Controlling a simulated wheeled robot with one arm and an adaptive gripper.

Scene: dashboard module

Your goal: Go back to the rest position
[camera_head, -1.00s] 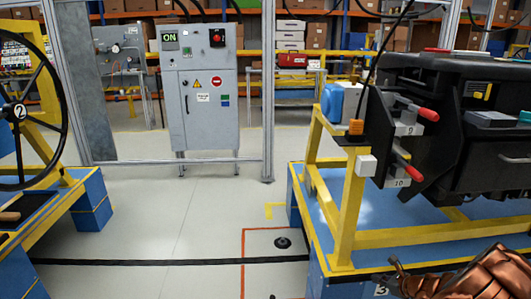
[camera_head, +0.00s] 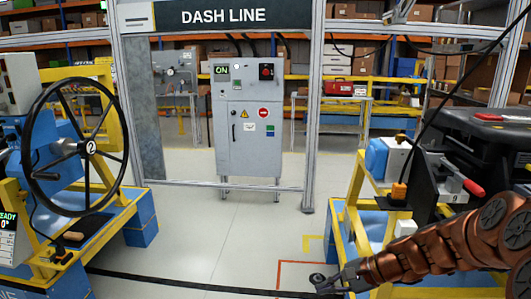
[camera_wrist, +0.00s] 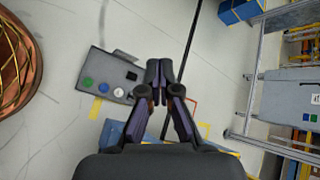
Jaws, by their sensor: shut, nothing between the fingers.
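My gripper (camera_head: 330,284) is at the lower middle of the head view, at the end of my copper-coloured arm, which reaches in from the right. It appears in front of the floor and the blue base of the right-hand stand. In the wrist view my gripper (camera_wrist: 158,70) has its dark fingertips together, with nothing between them. The black dashboard module (camera_head: 485,135) sits at the right, on a yellow frame, partly cut off by the picture edge and partly hidden by my arm. A red-tipped lever (camera_head: 473,190) shows on its side.
A steering wheel stand (camera_head: 88,147) is at the left. A grey cabinet (camera_head: 253,140) stands behind the metal frame. The wrist view shows a grey button box (camera_wrist: 112,78) left of the fingers. Floor (camera_head: 215,235) between the stands is clear.

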